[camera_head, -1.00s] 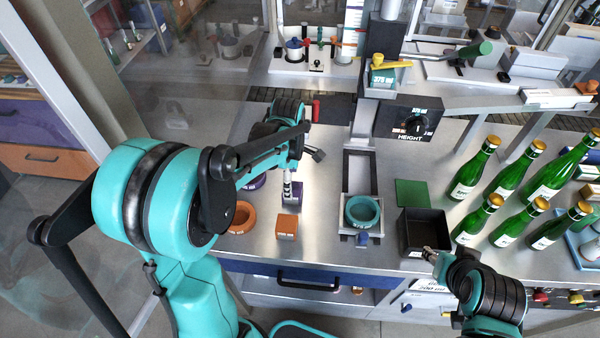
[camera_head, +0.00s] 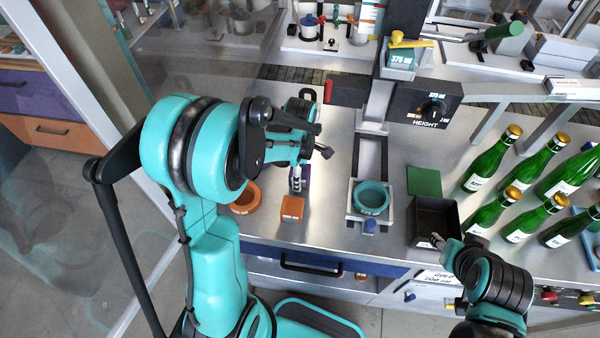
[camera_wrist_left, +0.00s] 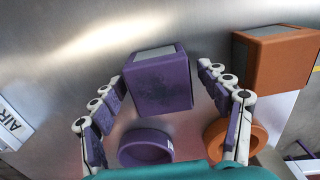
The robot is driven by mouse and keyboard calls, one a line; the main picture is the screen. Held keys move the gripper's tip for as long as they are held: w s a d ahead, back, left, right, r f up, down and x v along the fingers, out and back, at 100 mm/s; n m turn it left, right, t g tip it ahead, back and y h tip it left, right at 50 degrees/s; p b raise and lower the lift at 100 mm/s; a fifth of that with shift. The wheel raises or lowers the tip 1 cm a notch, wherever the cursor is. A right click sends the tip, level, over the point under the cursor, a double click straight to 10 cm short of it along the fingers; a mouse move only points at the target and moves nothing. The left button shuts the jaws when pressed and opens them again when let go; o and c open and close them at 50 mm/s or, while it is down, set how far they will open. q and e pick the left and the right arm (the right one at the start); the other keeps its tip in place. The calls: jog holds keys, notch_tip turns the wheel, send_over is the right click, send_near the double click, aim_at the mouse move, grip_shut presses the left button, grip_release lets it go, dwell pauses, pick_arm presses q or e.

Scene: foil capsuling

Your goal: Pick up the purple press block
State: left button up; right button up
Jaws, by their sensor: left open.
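The purple press block (camera_wrist_left: 160,82) stands on the steel table in the left wrist view, with a grey top face. My left gripper (camera_wrist_left: 163,92) is open, with one finger on each side of the block. A gap shows on the right side; contact on the left is hard to tell. In the head view my left gripper (camera_head: 298,180) points down at the table behind the orange block (camera_head: 292,208), and mostly hides the purple block. My right gripper (camera_head: 438,241) is by the black tray; its fingers are too small to read.
A purple ring (camera_wrist_left: 146,147) and an orange ring (camera_wrist_left: 238,135) lie close to the left gripper. The orange block (camera_wrist_left: 275,62) is right of the purple one. A teal ring (camera_head: 371,198) sits in the press station. Green bottles (camera_head: 487,165) stand at right.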

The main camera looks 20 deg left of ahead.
pick_arm(q)
jog(key=c, duration=1.3)
jog(key=shift+r, duration=0.1)
